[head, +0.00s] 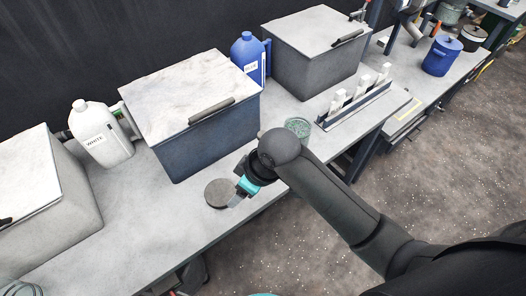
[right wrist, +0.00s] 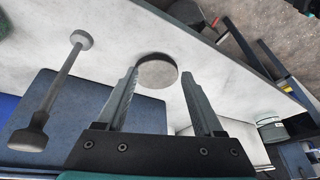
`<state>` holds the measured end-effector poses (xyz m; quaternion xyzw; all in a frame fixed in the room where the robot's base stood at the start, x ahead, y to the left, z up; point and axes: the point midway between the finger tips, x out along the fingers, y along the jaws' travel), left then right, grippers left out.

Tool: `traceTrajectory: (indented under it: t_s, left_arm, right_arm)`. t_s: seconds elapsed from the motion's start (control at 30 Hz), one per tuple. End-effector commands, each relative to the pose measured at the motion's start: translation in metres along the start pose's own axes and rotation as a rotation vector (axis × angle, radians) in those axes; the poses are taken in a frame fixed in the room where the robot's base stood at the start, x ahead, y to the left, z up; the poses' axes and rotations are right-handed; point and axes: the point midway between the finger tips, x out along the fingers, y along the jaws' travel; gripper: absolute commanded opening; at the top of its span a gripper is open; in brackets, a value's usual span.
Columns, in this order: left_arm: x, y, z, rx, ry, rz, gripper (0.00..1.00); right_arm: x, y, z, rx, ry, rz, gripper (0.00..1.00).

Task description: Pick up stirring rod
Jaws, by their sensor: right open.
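A grey rod with a rounded disc at each end (right wrist: 55,92), which looks like the stirring rod, shows left of my right gripper in the right wrist view, beside the blue box. I cannot tell if it stands or lies, and I cannot make it out in the head view, where my arm covers that area. My right gripper (head: 239,197) is open over the table's front part. In the right wrist view its fingers (right wrist: 166,88) are apart, with nothing between them but a view of a flat grey disc (right wrist: 158,73) on the table beyond.
The disc also shows in the head view (head: 221,193). A lidded blue box (head: 210,140) stands behind the gripper. A white jug (head: 101,134), blue jug (head: 247,58) and glass dish of green granules (head: 298,126) stand around it.

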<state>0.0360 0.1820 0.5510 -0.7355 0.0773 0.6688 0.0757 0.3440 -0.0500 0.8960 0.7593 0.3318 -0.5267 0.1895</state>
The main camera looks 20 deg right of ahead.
Motion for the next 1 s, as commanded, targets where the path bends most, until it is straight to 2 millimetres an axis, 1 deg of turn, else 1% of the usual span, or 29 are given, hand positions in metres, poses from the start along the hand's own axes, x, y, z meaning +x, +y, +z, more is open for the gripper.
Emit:
traceTrajectory:
  t_s: [0.03,0.2,0.27,0.4,0.6,0.7,0.8,0.9,1.0]
  left_arm:
    - [-0.002,-0.001,0.000,0.000,0.000,-0.001,0.59]
    - [-0.005,-0.005,0.000,-0.001,-0.002,-0.006,0.59]
    - [-0.006,-0.006,0.001,-0.002,-0.002,-0.008,0.59]
    - [-0.009,-0.008,0.001,-0.003,-0.002,-0.011,0.59]
    - [-0.013,-0.009,0.001,-0.003,-0.003,-0.012,0.59]
    - [-0.014,-0.009,0.001,-0.003,-0.003,-0.012,0.59]
    - [-0.015,-0.009,0.001,-0.003,-0.003,-0.011,0.59]
    - [-0.015,-0.008,0.001,-0.003,-0.004,-0.011,0.59]
    - [-0.013,-0.008,0.001,-0.002,-0.004,-0.011,0.59]
  right_arm:
    - [-0.007,0.005,-0.013,-0.056,-0.005,-0.004,0.69]
    - [-0.031,0.017,-0.044,-0.249,-0.060,-0.037,0.69]
    - [-0.041,0.024,-0.053,-0.312,-0.089,-0.043,0.69]
    - [-0.070,0.044,-0.067,-0.442,-0.167,-0.051,0.69]
    - [-0.118,0.077,-0.078,-0.568,-0.289,-0.053,0.69]
    - [-0.139,0.090,-0.081,-0.600,-0.336,-0.055,0.69]
    - [-0.155,0.099,-0.082,-0.619,-0.368,-0.057,0.69]
    - [-0.163,0.103,-0.082,-0.628,-0.386,-0.060,0.69]
    - [-0.160,0.105,-0.079,-0.631,-0.393,-0.064,0.69]
